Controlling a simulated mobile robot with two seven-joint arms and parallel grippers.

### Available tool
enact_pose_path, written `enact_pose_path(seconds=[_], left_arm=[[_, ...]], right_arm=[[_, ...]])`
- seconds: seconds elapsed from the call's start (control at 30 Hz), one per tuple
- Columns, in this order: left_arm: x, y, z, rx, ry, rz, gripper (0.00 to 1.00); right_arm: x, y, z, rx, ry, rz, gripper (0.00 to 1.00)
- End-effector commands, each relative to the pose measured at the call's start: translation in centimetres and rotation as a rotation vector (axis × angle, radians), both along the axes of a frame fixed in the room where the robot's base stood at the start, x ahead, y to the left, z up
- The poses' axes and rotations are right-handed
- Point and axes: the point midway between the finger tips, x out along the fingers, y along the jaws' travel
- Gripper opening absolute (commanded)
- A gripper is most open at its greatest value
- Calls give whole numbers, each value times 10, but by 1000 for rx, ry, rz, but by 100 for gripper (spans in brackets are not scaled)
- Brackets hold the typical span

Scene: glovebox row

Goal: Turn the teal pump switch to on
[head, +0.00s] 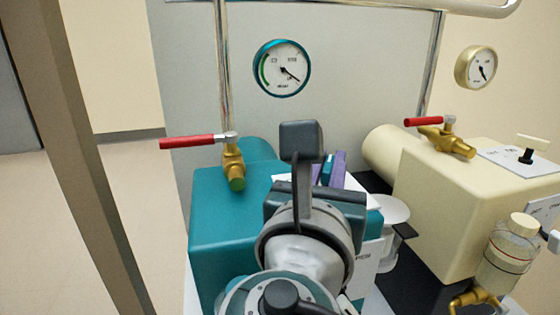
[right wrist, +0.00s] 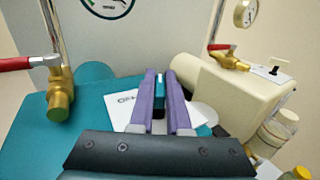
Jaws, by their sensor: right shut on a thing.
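The teal pump (head: 222,215) is a teal box with a rounded back. On its top lies a white label plate (right wrist: 122,111) with partly hidden dark lettering. The teal switch lever (right wrist: 159,84) stands up from this plate; its base is hidden. My right gripper (right wrist: 161,78), with two purple fingers, is closed around the lever, one finger on each side. In the head view the fingers (head: 333,165) show behind my wrist, which hides much of the pump top. I cannot read the lever's position against the plate. My left gripper is not in view.
A brass valve (head: 233,165) with a red handle (head: 188,142) stands left of the fingers. A teal-rimmed gauge (head: 282,68) hangs behind. The cream pump (head: 415,190) at right has its own switch (head: 526,155), valve (head: 447,140) and bottle (head: 508,255).

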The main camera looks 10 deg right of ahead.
Motion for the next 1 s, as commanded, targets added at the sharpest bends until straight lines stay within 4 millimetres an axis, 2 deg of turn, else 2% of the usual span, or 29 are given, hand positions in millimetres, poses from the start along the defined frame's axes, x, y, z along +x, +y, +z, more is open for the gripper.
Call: enact_pose_path(seconds=[0.47, 0.5, 0.73, 1.0], left_arm=[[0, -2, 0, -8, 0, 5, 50], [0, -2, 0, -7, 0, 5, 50], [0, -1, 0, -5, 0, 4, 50], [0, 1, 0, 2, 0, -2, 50]], right_arm=[[0, 0, 1, -1, -4, -21, 0], [0, 0, 1, -1, -4, -21, 17], [0, 0, 1, -1, -2, -20, 43], [-1, 0, 0, 0, -1, -18, 45]])
